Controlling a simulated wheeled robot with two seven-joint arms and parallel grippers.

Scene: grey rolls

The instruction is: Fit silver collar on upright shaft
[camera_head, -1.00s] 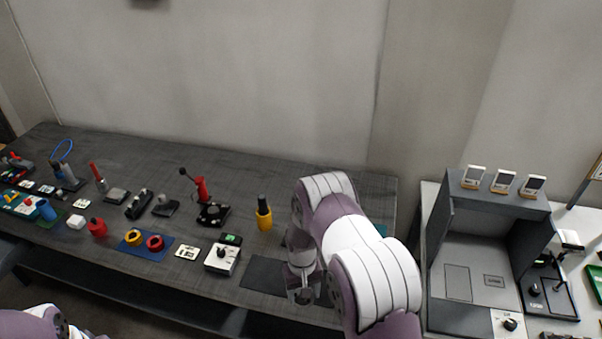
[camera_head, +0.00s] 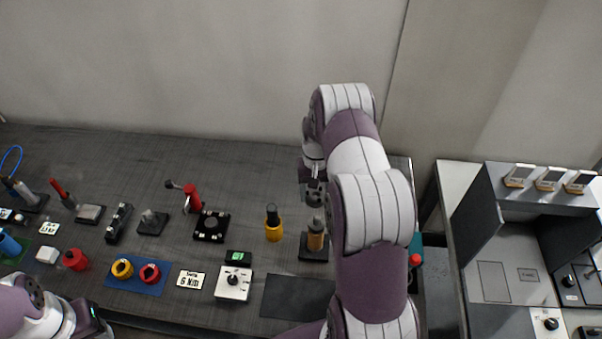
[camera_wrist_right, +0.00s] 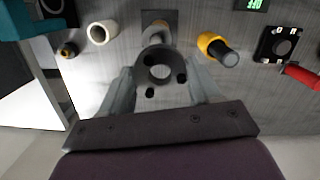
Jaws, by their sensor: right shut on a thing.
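The grey, silver-looking collar (camera_wrist_right: 147,72) is a thick ring with an open hole. My right gripper (camera_wrist_right: 160,80) is shut on it, one finger on each side. In the head view the right gripper (camera_head: 314,186) hangs on the far side of the upright shaft (camera_head: 315,236). The shaft is orange-brown with a grey top and stands on a dark square base (camera_head: 313,255). The shaft (camera_wrist_right: 156,36) also shows just beyond the collar in the right wrist view, partly covered by it. The collar looks apart from the shaft. My left arm shows at bottom left; its gripper is out of view.
A yellow cylinder with a dark top (camera_head: 273,230) stands close left of the shaft. A white ring (camera_wrist_right: 102,32) lies near the base in the wrist view. A black fan plate (camera_head: 211,226) is farther left. A dark mat (camera_head: 297,297) in front is bare.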

